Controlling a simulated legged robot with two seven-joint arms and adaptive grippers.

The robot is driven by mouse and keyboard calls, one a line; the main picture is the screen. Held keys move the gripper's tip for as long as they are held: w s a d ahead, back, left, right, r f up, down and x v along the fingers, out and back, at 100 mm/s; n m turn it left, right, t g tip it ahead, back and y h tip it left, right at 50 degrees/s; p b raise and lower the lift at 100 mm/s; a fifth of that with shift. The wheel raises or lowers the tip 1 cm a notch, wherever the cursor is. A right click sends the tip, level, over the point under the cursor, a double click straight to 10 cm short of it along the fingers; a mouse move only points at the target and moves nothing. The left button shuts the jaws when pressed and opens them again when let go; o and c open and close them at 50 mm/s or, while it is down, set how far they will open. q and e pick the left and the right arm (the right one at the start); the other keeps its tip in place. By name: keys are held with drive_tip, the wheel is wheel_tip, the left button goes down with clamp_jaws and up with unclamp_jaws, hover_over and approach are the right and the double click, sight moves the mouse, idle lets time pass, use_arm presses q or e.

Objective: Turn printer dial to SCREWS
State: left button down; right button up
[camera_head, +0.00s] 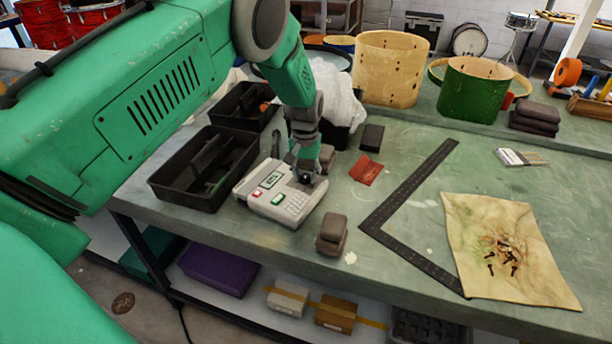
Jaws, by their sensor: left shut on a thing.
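The printer (264,205) is a pale grey label maker with a small green-lit screen, a red and a green button and a keypad. It lies on the green bench (400,280). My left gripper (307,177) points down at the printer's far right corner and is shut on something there. The dial is hidden by the gripper, so its setting cannot be read. My right gripper is not in view.
Black trays (165,176) stand left of the printer. A black square (392,207) and a stained cloth with screws (470,265) lie to the right. Drum shells (392,68) stand at the back.

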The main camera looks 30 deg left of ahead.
use_arm(q)
drive_tip(key=n, duration=0.5)
drive_tip(key=shift+n, duration=0.3)
drive_tip(key=n, duration=1.1)
drive_tip(key=shift+n, duration=0.3)
drive_tip(key=n, duration=0.6)
drive_tip(key=shift+s+n, duration=0.1)
drive_tip(key=shift+n, duration=0.2)
drive_tip(key=c, duration=1.3)
unclamp_jaws()
drive_tip(key=shift+o, duration=0.2)
